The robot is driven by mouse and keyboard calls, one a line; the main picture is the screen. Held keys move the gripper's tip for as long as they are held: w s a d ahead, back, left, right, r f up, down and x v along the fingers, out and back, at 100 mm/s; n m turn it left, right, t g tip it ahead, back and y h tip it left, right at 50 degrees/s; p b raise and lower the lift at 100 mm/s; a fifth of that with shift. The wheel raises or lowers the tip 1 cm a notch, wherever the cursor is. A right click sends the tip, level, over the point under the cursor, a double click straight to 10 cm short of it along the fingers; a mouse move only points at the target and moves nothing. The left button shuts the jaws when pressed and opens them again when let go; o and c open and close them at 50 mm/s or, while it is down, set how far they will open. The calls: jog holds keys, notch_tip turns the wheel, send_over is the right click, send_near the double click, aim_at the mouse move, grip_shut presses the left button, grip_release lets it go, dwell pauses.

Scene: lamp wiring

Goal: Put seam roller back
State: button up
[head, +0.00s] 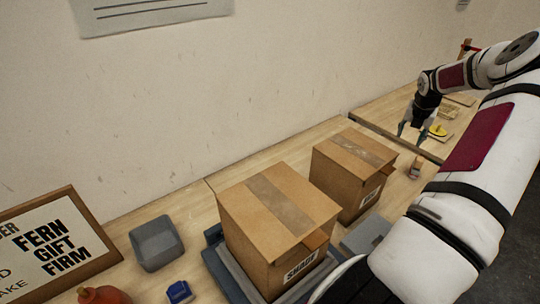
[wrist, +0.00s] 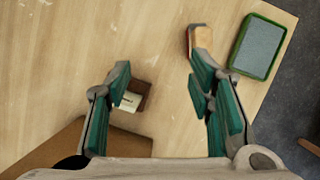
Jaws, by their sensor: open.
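My gripper (head: 412,135) is open and points down above the right part of the worktop in the head view. In the wrist view its two green-padded fingers (wrist: 160,78) stand wide apart with nothing between their tips but bare wood below. A small tan and reddish-brown wooden piece (wrist: 201,38) lies just beyond the right fingertip and is partly covered by it; it may be the seam roller, but I cannot tell surely. A small brown holder with a pale label (wrist: 131,99) is beside the left finger, partly hidden.
A green-rimmed tray with a grey pad (wrist: 258,47) lies near the table edge. Two cardboard boxes (head: 278,215) (head: 352,172) stand on the worktop. A small wood-topped item (head: 415,168) and a yellow object (head: 438,130) are near my arm. A grey bin (head: 156,243) is at left.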

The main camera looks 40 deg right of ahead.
jog(key=w+a+r+m, duration=0.3)
jog(key=w+a+r, duration=0.7)
jog(key=w+a, duration=0.3)
jog(key=w+a+r+m, duration=0.15)
jog(key=a+r, duration=0.35)
jog(key=a, duration=0.5)
jog(key=w+a+r+m, duration=0.1)
jog(key=a+r+m, duration=0.25)
jog(key=a, duration=0.65)
jog(key=s+a+r+m+t, duration=0.1)
jog(key=s+a+r+m, duration=0.1)
jog(key=a, duration=0.5)
jog(key=s+a+r+m, duration=0.3)
jog(key=a, duration=0.4)
jog(key=s+a+r+m+t, duration=0.1)
jog(key=s+a+r+m, duration=0.1)
jog(key=a, duration=0.5)
jog(key=s+a+f+m+t+y, duration=0.1)
jog(key=s+a+m+y, duration=0.3)
jog(key=s+a, duration=0.7)
jog(key=a+m, duration=0.1)
jog(key=m, duration=0.1)
jog(key=shift+s+a+f+m+t, duration=0.2)
jog(key=shift+f+m+t, duration=0.2)
